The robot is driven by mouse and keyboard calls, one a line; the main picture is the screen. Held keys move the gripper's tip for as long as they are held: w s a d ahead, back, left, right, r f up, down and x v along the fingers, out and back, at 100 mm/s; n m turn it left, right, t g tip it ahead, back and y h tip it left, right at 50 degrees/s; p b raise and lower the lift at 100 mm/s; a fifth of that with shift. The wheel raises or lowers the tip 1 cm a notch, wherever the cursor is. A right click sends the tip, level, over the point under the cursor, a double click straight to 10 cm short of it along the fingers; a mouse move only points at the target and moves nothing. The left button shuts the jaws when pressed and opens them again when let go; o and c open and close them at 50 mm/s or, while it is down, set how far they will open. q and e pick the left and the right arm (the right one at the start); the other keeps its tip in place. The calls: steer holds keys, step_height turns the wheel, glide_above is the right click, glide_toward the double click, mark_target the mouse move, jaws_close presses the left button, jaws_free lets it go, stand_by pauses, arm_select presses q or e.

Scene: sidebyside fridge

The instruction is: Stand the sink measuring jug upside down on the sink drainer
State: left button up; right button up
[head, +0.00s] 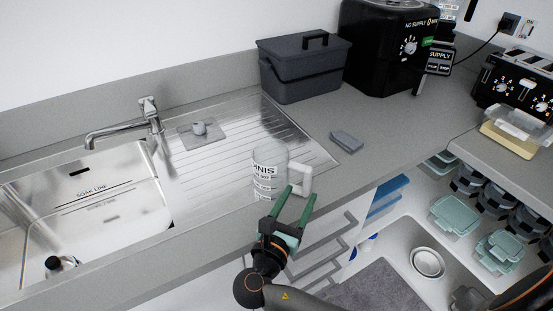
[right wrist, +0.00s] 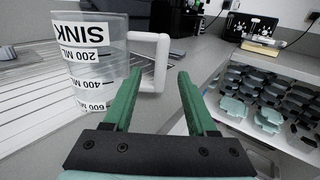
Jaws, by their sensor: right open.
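The clear measuring jug (head: 268,172) with a white handle stands on the front part of the ridged steel sink drainer (head: 235,135). Its SINK label reads upside down, and its closed end appears to be on top. In the right wrist view the jug (right wrist: 95,62) stands left of the fingers, with its white handle toward them. My right gripper (head: 302,192) is open, its green fingers close to the handle at the counter's front edge. In the right wrist view the gap between the fingers (right wrist: 157,80) is empty. My left gripper is not in view.
A sink basin (head: 90,215) with a tap (head: 130,130) lies left. A small grey cup (head: 199,128) on a mat stands behind the jug. A grey sponge-like block (head: 346,141) and a dark lidded bin (head: 305,72) stand right and behind.

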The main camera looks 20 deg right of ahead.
mark_target(312, 174)
steer(key=x, duration=0.8)
steer(key=shift+w+d+f+p, duration=0.2)
steer(key=shift+w+d+p, duration=0.05)
steer(key=shift+d+p, duration=0.1)
jaws_close()
stand_by(1.0)
